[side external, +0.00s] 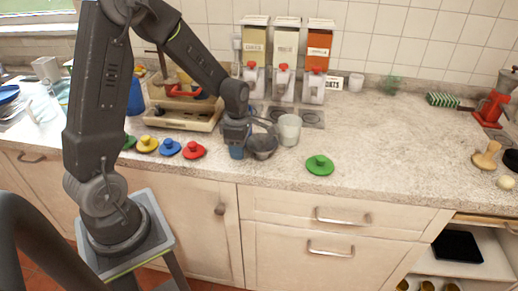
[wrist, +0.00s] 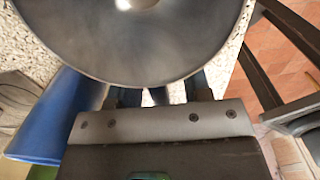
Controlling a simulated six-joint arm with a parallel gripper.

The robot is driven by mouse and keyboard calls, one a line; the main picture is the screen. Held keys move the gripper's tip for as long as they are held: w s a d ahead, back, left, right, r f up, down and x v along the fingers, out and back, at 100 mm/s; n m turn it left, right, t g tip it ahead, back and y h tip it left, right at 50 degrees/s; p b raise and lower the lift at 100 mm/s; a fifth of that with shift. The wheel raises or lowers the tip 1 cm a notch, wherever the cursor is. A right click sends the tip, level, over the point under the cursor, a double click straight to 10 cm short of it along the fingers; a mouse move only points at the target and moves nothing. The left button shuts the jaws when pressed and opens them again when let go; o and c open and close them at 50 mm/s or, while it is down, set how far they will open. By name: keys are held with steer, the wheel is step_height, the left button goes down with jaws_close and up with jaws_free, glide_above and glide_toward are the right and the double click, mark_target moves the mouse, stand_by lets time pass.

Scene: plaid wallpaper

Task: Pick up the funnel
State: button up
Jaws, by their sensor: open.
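The funnel (side external: 263,147) is a dark grey metallic cone near the counter's front edge. In the wrist view its wide grey bowl (wrist: 140,50) fills the top, with a bright spot at its centre. My gripper (side external: 237,138) is low over the counter, just left of the funnel in the side view. In the wrist view my gripper (wrist: 158,97) is open, its fingers reaching under the funnel's rim. The fingertips are hidden by the bowl, so I cannot tell whether they touch it.
A blue cup (wrist: 55,115) is close beside my gripper. A pale grey cup (side external: 289,129) stands right of the funnel. A green lid (side external: 320,165) lies further right; red (side external: 193,150), blue (side external: 169,148) and yellow (side external: 146,144) lids lie left. The counter's right middle is mostly clear.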

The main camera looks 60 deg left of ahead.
jaws_close()
steer(key=shift+r, duration=0.15)
stand_by(0.4)
